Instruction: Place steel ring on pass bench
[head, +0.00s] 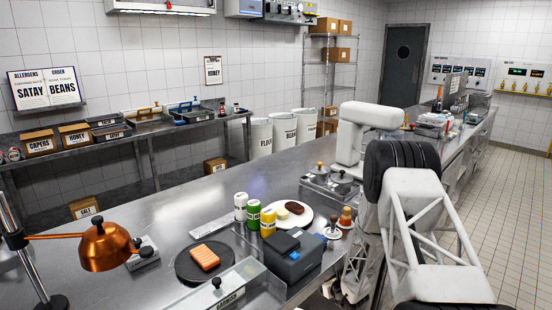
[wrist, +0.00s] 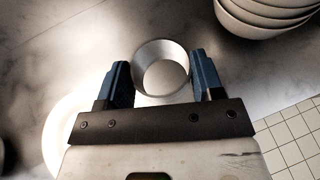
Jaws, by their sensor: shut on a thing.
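My gripper (wrist: 160,66) shows in the wrist view, its two blue fingers on either side of the steel ring (wrist: 161,50). It is shut on the ring, which is a short open metal band. Below the ring is a grey, mottled surface (wrist: 70,45); I cannot tell whether the ring touches it. In the head view my arm reaches over the right part of the long steel bench (head: 165,215), and neither my gripper nor the ring can be made out there. No label shows which surface is the pass bench.
In the wrist view stacked white bowls (wrist: 262,18) stand at upper right, and a white plate (wrist: 62,135) lies partly hidden at left.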

